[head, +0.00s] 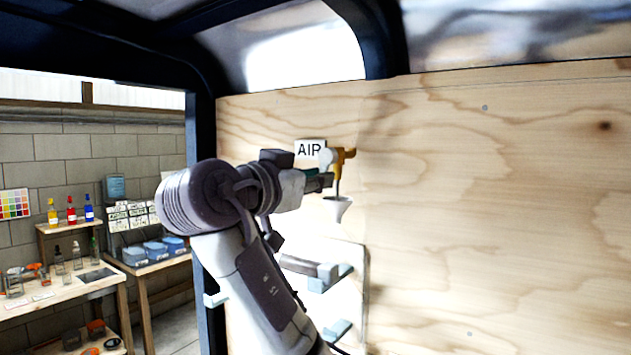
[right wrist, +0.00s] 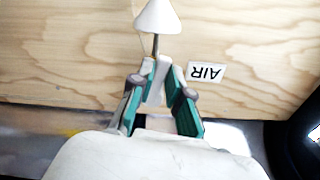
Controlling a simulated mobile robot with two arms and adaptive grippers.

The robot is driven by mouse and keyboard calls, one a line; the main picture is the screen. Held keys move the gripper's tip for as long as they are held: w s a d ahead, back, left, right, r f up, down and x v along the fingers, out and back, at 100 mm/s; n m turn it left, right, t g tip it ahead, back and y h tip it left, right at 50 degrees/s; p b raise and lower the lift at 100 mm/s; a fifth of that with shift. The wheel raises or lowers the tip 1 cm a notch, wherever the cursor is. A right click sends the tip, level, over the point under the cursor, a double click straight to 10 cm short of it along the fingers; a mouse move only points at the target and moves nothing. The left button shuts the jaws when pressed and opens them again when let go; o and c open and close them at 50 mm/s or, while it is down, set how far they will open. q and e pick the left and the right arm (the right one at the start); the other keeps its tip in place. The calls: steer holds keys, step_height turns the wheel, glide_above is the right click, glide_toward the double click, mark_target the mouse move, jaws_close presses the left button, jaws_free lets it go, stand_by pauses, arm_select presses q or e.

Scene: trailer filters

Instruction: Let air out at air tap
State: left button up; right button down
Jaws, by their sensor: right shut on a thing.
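The air tap (head: 346,155) has an orange-yellow part and sits on the plywood wall just right of the white AIR label (head: 310,149). A thin stem runs down from it to a white funnel (head: 338,208). My right gripper (head: 328,180) reaches in from the left and is shut on the tap. In the right wrist view, the green-padded fingers (right wrist: 160,78) close around a pale part at the stem. The white funnel (right wrist: 160,17) and the upside-down AIR label (right wrist: 207,72) show there too. The fingers partly hide the held part. My left gripper is out of view.
The plywood wall (head: 500,210) is bare to the right. Pale blue and grey brackets (head: 325,275) sit below the tap, partly behind my arm. A dark frame post (head: 203,130) stands at left. Beyond it are workbenches with bottles and blue bins (head: 155,250).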

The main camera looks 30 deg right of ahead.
steer(key=shift+w+a+r+m+b, duration=0.2)
steer(key=shift+w+r+m+b, duration=0.5)
steer(key=shift+m, duration=1.9)
steer(key=shift+w+a+r+m+b, duration=0.15)
steer(key=shift+r+m+b, duration=0.6)
steer(key=shift+m, duration=1.85)
steer(key=shift+w+a+r+m+b, duration=0.35)
steer(key=shift+m+b, duration=0.75)
steer(key=shift+m, duration=1.5)
steer(key=shift+d+f, duration=0.1)
steer(key=shift+d, duration=0.1)
steer(key=c, duration=1.1)
jaws_free()
